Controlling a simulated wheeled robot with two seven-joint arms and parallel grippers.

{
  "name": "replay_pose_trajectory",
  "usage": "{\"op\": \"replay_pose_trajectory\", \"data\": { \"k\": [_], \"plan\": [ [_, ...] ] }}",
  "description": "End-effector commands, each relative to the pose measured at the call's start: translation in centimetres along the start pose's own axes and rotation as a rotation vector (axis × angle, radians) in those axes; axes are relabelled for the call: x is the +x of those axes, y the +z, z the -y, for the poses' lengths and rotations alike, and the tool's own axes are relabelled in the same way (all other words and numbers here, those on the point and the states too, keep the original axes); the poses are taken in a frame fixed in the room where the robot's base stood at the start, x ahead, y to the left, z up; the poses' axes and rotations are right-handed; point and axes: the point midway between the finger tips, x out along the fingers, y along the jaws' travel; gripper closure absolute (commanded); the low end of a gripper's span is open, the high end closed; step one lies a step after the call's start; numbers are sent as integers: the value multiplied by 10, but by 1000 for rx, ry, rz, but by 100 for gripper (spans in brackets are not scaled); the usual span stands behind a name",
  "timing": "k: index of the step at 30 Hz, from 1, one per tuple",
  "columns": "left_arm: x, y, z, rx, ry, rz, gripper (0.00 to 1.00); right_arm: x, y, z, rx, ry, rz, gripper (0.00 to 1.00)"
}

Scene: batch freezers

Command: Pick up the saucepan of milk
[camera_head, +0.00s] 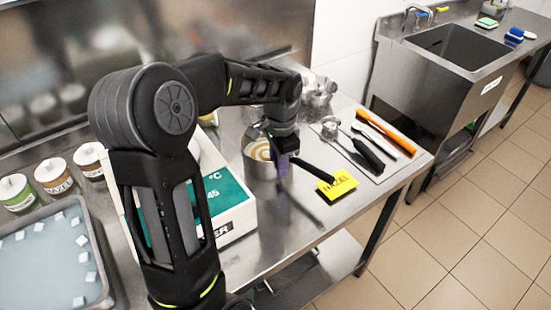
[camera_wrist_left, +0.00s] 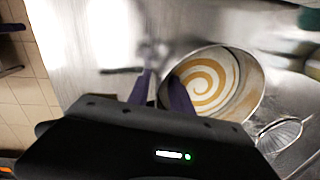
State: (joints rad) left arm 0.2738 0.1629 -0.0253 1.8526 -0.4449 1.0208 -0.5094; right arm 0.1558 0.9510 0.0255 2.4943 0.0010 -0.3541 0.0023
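The saucepan (camera_head: 256,158) stands on the steel table, partly hidden by my left gripper. A cream and tan swirl fills it. Its dark handle (camera_head: 314,171) points to the lower right in the head view. In the wrist view the saucepan (camera_wrist_left: 251,98) is right of the fingers. My left gripper (camera_head: 283,164) is low at the handle side of the pan. Its two purple fingers stand apart in the wrist view (camera_wrist_left: 160,92), close to the pan's near rim. I cannot tell whether they touch the pan or handle. My right gripper is out of view.
A yellow label (camera_head: 338,185) lies by the handle's end. A white and green box (camera_head: 229,205) stands left of the pan. Several utensils (camera_head: 368,150) lie on a mat at right. Glassware (camera_head: 318,92) is behind. Tubs and a tray (camera_head: 101,275) are far left.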

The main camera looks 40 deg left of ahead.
Motion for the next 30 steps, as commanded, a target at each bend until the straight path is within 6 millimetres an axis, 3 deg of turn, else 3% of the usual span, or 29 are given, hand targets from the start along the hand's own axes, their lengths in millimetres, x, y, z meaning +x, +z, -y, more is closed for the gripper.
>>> {"op": "replay_pose_trajectory", "data": {
  "k": [9, 30],
  "plan": [
    [0, 0, 0, 0, 0, 0, 100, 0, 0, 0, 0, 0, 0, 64],
    [0, 0, 0, 0, 0, 0, 100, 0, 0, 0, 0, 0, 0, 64]
  ]
}}
